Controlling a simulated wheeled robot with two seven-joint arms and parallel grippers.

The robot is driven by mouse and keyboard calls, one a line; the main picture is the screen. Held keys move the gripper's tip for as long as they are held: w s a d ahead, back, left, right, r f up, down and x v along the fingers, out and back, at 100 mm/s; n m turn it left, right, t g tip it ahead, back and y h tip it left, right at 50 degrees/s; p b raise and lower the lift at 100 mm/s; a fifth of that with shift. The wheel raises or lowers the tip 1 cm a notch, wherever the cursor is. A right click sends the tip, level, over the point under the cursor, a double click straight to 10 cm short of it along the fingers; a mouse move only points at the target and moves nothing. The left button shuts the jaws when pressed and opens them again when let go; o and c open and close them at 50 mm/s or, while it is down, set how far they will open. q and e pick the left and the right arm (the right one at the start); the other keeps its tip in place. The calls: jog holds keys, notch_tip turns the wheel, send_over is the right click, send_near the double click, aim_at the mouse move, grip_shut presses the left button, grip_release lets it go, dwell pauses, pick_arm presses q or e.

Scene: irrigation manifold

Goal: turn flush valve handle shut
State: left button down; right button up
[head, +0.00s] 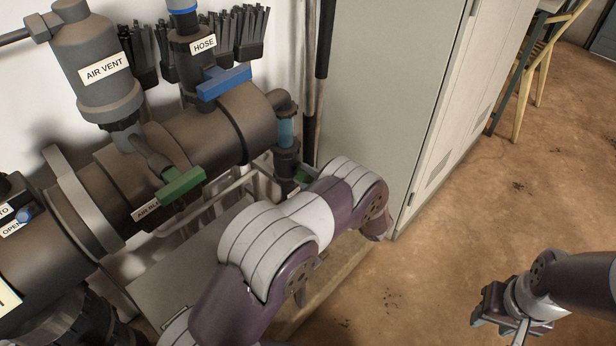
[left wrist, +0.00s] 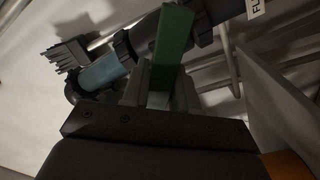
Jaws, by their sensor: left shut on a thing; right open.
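The flush valve's green handle (left wrist: 172,45) shows in the left wrist view, in front of a dark pipe with a partly visible label starting "FL" (left wrist: 255,8). My left gripper (left wrist: 159,88) is shut on this handle, with one finger on each side of it. In the head view my own left arm hides the gripper and most of the valve; a small green piece of the handle (head: 302,176) shows above the arm. My right gripper (head: 503,316) is open and empty at the lower right, over the brown floor.
A grey cabinet (head: 375,90) stands close to the right.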

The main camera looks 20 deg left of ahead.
pick_arm(q)
jog(key=n+b, duration=0.1)
jog(key=n, duration=0.1)
jog(key=f+n, duration=0.1)
jog(key=n, duration=0.1)
jog(key=shift+s+b, duration=0.2)
jog(key=shift+b, duration=0.2)
jog(key=shift+a+f+n+b, duration=0.15)
jog(key=shift+n+b, duration=0.65)
jog(key=shift+n, duration=1.3)
jog(key=c, duration=1)
grip_release()
jog(key=shift+o, duration=0.2)
jog(key=p+v, duration=0.1)
jog(key=v, duration=1.2)
jog(key=shift+p, duration=0.4)
